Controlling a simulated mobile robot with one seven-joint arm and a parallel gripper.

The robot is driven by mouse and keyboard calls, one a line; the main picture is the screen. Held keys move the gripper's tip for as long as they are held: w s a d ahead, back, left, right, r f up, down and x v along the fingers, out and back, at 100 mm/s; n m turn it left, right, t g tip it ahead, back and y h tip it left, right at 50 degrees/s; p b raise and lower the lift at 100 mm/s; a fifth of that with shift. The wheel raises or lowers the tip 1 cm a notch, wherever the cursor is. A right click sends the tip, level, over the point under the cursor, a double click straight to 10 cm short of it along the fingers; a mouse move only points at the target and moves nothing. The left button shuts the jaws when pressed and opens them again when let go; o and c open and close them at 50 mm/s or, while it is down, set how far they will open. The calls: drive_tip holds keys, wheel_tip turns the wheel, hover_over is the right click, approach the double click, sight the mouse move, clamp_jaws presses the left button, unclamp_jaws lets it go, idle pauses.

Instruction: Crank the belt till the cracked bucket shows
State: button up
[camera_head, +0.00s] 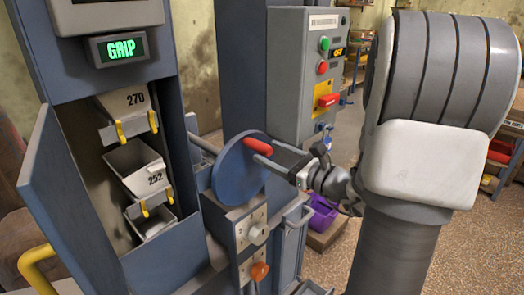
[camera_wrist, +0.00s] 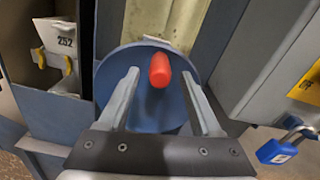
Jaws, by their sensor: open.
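The crank is a blue disc (camera_head: 238,168) with a red handle (camera_head: 258,146) near its upper rim. My gripper (camera_head: 262,152) is at the handle; in the wrist view its two open fingers (camera_wrist: 162,78) point at the disc with the red handle (camera_wrist: 159,70) between them, apart from both. The open cabinet shows belt buckets with yellow clips: bucket 270 (camera_head: 124,100) above, bucket 252 (camera_head: 140,170) below it, and part of a third bucket (camera_head: 153,226) at the bottom. No crack shows on the visible faces. Bucket 252 also shows in the wrist view (camera_wrist: 55,38).
The blue cabinet door (camera_head: 60,190) stands open at left. A grey control box (camera_head: 303,75) with buttons and a red switch is right of the crank. A blue padlock (camera_wrist: 277,151) hangs on it.

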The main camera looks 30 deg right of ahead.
sight(262, 149)
drive_tip(key=shift+x, duration=1.7)
clamp_jaws()
